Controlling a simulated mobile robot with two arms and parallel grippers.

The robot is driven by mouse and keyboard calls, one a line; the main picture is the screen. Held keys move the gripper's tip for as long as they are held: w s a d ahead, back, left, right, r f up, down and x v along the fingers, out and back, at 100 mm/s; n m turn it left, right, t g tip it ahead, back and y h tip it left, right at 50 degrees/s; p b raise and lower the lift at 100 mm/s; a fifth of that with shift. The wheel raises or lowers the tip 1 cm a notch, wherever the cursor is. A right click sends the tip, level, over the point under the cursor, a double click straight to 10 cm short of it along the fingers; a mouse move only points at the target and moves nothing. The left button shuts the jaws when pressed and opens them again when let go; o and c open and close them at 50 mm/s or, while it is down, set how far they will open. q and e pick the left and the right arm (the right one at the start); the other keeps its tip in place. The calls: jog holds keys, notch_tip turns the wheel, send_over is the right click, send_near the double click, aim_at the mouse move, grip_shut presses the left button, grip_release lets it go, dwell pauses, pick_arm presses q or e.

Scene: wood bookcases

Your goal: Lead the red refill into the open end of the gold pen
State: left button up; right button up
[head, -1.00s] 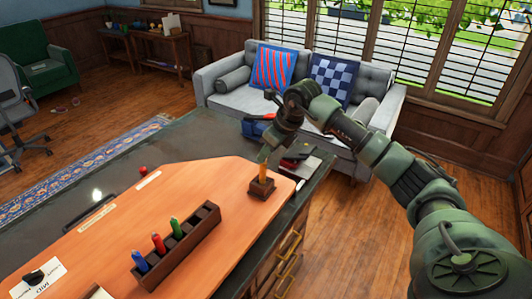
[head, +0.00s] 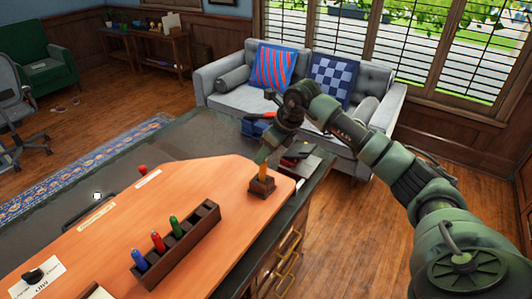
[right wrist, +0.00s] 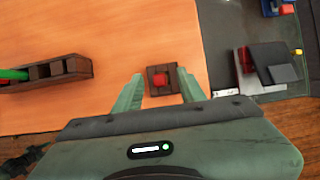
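The gold pen (head: 262,170) stands upright in a small dark wooden block (head: 262,189) near the right edge of the orange desk mat. My right gripper (head: 265,155) is low over the pen and hides its upper part. In the right wrist view the fingers of my right gripper (right wrist: 160,74) are apart, with the block (right wrist: 153,92) showing between them. A small red square (right wrist: 160,81) shows on top of the block there; I cannot tell what it is. A red refill (head: 158,241) stands in the dark slotted rack (head: 190,250). My left gripper is out of view.
A blue piece (head: 139,259) and a green piece (head: 176,226) also stand in the rack. A dark notebook-like item (head: 298,153) lies behind the block. A small red object (head: 142,169) is at the mat's far edge. The mat between rack and block is clear.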

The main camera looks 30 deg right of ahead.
jog(key=b+v, duration=0.2)
jog(key=v, duration=0.6)
jog(key=shift+f, duration=0.1)
dwell(0.4)
